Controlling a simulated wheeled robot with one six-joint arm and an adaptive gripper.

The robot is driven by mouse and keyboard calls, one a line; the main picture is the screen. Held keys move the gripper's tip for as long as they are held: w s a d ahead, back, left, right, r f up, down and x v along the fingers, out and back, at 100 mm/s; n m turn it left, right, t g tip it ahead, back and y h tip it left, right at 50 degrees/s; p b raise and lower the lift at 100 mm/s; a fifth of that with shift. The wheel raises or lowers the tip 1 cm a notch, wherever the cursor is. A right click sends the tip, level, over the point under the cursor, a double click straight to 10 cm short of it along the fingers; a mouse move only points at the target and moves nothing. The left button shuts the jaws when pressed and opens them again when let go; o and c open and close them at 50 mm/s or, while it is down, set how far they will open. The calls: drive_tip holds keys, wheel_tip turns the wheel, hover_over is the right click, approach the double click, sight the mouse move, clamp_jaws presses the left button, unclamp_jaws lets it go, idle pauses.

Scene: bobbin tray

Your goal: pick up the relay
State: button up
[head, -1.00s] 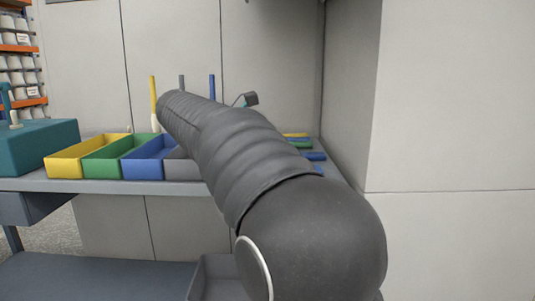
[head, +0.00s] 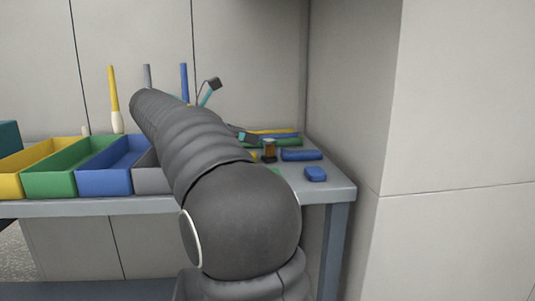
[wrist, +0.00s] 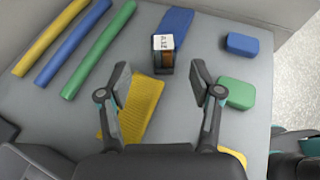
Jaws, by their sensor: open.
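The relay (wrist: 164,52) is a small upright block, dark and orange with a white lettered top. In the wrist view it stands on the grey table, just beyond my fingertips and roughly in line with the gap between them. In the head view the relay (head: 269,150) shows to the right of my arm, clear of it. My gripper (wrist: 160,85) is open and empty, its two dark pads apart on either side of a yellow textured strip (wrist: 146,100). In the head view my arm hides part of the gripper.
Blue (wrist: 240,43) and green (wrist: 237,92) blocks lie right of the relay, and a blue strip (wrist: 177,22) lies behind it. Yellow, blue and green (wrist: 100,50) bars lie at left. Coloured bins (head: 58,180) stand left of my arm. A wall rises beside the table's right end.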

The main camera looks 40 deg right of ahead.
sight(273, 144)
drive_tip(key=b+x, duration=0.1)
drive_tip(key=x, duration=0.3)
drive_tip(key=b+x, duration=0.1)
drive_tip(key=x, duration=0.4)
drive_tip(key=shift+s, duration=0.2)
drive_tip(key=shift+a, duration=0.1)
clamp_jaws()
